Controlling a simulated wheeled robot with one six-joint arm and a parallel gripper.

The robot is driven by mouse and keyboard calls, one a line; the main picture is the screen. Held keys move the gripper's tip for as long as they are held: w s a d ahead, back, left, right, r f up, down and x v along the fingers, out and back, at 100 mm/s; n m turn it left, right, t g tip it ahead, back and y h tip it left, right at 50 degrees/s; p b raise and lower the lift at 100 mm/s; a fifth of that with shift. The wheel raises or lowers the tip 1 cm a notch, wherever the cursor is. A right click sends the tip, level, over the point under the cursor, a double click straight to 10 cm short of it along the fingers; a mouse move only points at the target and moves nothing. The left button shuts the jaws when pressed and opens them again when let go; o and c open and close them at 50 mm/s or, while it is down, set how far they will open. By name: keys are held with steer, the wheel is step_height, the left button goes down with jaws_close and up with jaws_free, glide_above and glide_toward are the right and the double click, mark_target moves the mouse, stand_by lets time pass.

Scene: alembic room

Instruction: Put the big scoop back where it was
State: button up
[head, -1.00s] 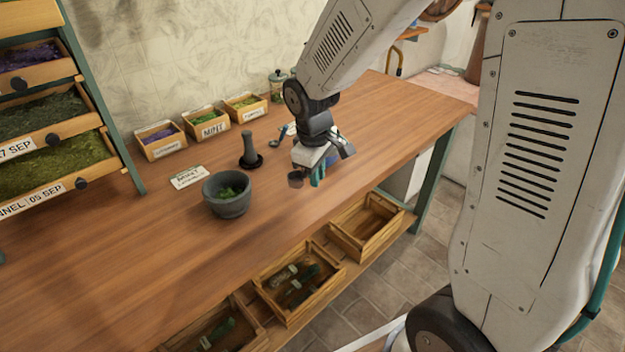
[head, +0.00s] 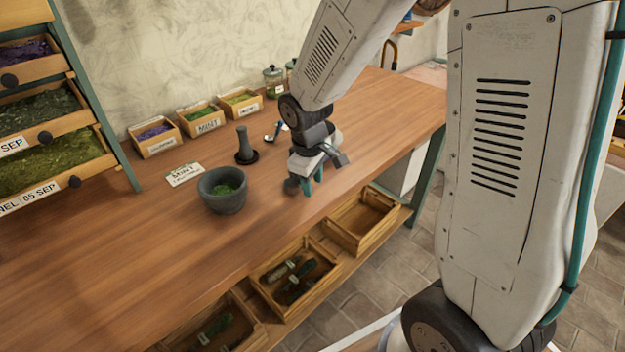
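My gripper (head: 309,180) is over the table, right of the mortar, pointing down with teal parts at its fingers. A small dark rounded piece (head: 291,186) shows at its left side; I cannot tell whether this is the bowl of the big scoop in its grasp. The finger gap is too small and blurred to read. A metal spoon-like scoop (head: 272,136) lies on the table behind the gripper, partly hidden by my arm; its size is hard to judge. The grey stone mortar (head: 222,203) holds green leaves.
A dark pestle (head: 244,146) stands upright on a round base. A mint card (head: 184,174) lies behind the mortar. Herb boxes (head: 203,121) and glass jars (head: 273,80) line the wall. Drawer racks stand left; wooden crates (head: 363,221) sit below the table. The table's left front is clear.

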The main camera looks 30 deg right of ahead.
step_height(320, 180, up, 12)
steer(key=a, duration=0.1)
steer(key=s+r+m, duration=0.3)
steer(key=s, duration=0.9)
steer(key=s+d+r+m+y, duration=0.1)
steer(key=s+r+m, duration=0.2)
steer(key=s, duration=0.9)
steer(key=shift+d+r+m, duration=0.25)
steer(key=shift+r+m, duration=0.1)
steer(key=shift+m, duration=0.15)
